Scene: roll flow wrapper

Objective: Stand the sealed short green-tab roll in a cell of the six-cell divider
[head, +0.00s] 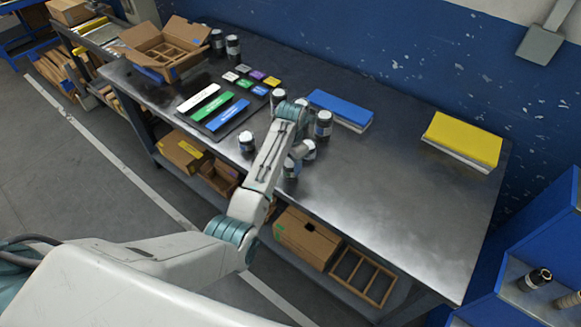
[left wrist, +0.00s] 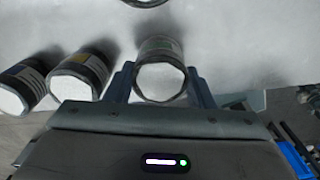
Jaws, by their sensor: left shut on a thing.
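My left gripper (left wrist: 161,82) is shut on a dark roll (left wrist: 160,58) in the left wrist view. The roll has a white end face and a faint greenish mark on its band, and sits between the two fingers. In the head view my left arm reaches over the table, and its wrist partly hides the gripper among several dark rolls with pale ends. I cannot tell there which roll is held. An open cardboard box with inner dividers (head: 170,47) stands at the table's far left. My right gripper is not in view.
Two more rolls lie left of the held one in the left wrist view (left wrist: 84,72). A dark board with coloured strips (head: 214,108), a blue block (head: 340,107) and a yellow block (head: 463,138) are on the metal table (head: 400,210). Its right front is clear.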

